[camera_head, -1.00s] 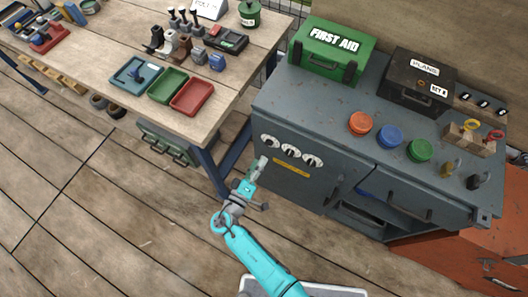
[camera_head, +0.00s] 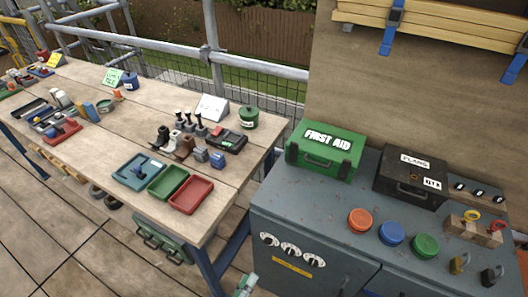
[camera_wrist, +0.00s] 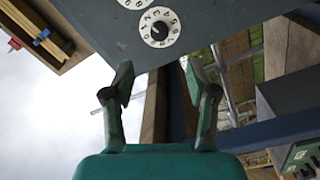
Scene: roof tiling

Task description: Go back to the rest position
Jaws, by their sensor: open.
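My gripper (camera_wrist: 160,84) shows in the wrist view with its two fingers spread apart and nothing between them. The rest of my arm is out of the head view.
On the cabinet stand a green first aid box (camera_head: 325,151), a black box (camera_head: 408,178) and orange, blue and green round lids (camera_head: 392,233). A wooden workbench (camera_head: 110,150) at left holds a red tray (camera_head: 194,194), a green tray (camera_head: 168,182) and tools. Floor shows at lower left.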

